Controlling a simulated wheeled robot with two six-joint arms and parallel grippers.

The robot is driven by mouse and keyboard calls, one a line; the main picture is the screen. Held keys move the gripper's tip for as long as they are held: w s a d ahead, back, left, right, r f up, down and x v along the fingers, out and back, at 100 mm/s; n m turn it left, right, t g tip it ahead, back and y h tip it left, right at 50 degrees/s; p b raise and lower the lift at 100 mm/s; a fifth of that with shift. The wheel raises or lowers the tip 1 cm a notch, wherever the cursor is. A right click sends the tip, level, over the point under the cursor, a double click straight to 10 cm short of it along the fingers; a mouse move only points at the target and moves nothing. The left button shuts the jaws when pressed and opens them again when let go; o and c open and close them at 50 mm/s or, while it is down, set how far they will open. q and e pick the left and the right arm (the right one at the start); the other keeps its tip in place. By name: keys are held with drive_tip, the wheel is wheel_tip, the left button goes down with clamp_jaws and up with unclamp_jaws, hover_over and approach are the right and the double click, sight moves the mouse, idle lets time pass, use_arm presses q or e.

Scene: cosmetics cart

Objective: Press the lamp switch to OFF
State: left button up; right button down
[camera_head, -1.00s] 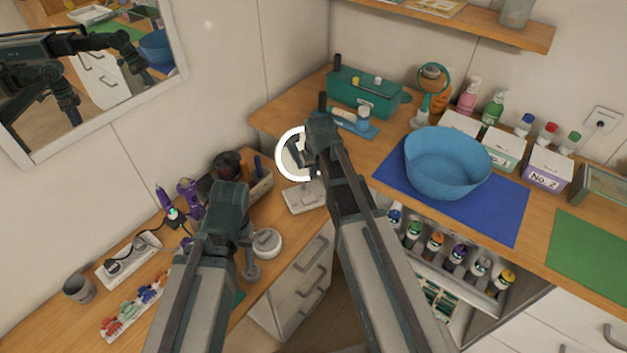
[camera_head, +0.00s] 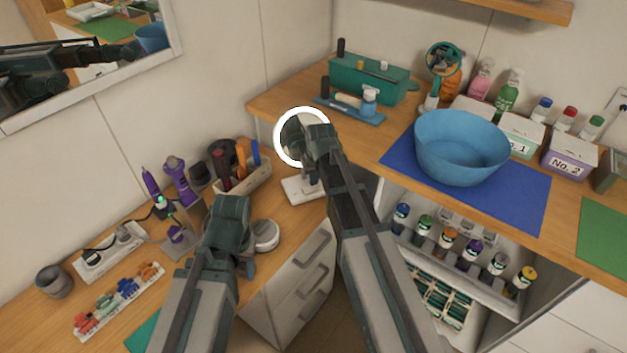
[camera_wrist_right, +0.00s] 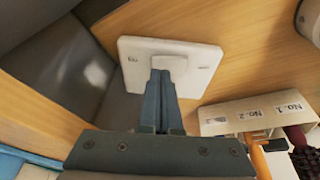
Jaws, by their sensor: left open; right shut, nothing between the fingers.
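The lamp has a bright white ring (camera_head: 278,137) and a white base (camera_head: 297,190) on the wooden desk in the head view. My right arm covers part of the ring and base. In the right wrist view the base (camera_wrist_right: 200,80) shows a small dark mark near each side. My left gripper (camera_head: 246,268) is open and empty, low over the desk beside a round white object.
A holder (camera_head: 245,180) with tools stands left of the lamp. A power strip (camera_head: 110,250) and a grey cup (camera_head: 54,281) are at the far left. A blue bowl (camera_head: 462,148) sits on the right counter. A drawer unit (camera_head: 290,285) is below the desk.

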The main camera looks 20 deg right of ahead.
use_arm(q)
drive_tip(key=shift+f, duration=0.45)
use_arm(e)
drive_tip(key=shift+f, duration=0.45)
use_arm(q)
drive_tip(key=shift+f, duration=0.1)
use_arm(e)
drive_tip(key=shift+d+f, duration=0.1)
